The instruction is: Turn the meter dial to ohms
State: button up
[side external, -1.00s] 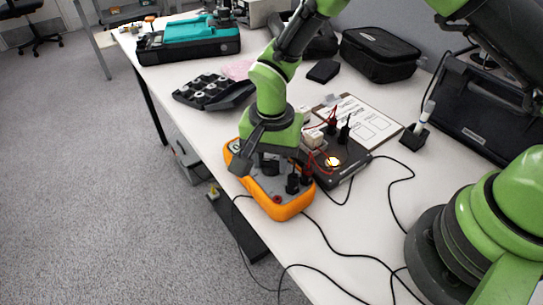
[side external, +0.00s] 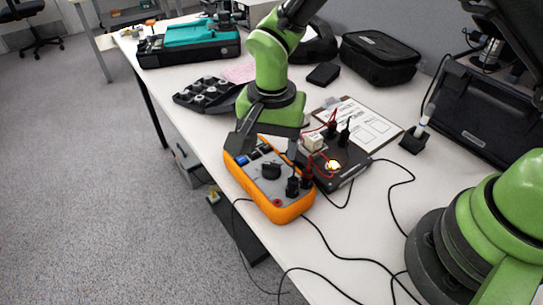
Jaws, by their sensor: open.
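The orange and grey meter (side external: 284,209) lies on the table near its front edge. Black and red plugs sit at the meter's near end. My gripper (side external: 267,152) is open and empty, above the meter's far half and apart from the dial. It partly covers the meter's display end, where blue buttons show.
A black box (side external: 343,172) with a lit round spot and red leads stands right of the meter. A clipboard (side external: 362,122), a pen holder (side external: 414,139) and a black tray (side external: 205,92) are behind. Black cables cross the table in front.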

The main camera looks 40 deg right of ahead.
aim_at(277, 166)
notch_tip(277, 166, up, 6)
jog(key=shift+f, duration=0.25)
jog(key=shift+c, duration=0.3)
jog(key=n, duration=1.2)
jog(key=s+n, duration=0.1)
jog(key=n, duration=0.5)
jog(key=shift+d+f, duration=0.25)
jog(key=shift+f, duration=0.15)
notch_tip(277, 166, down, 9)
jog(key=shift+f, duration=0.1)
jog(key=shift+w, duration=0.1)
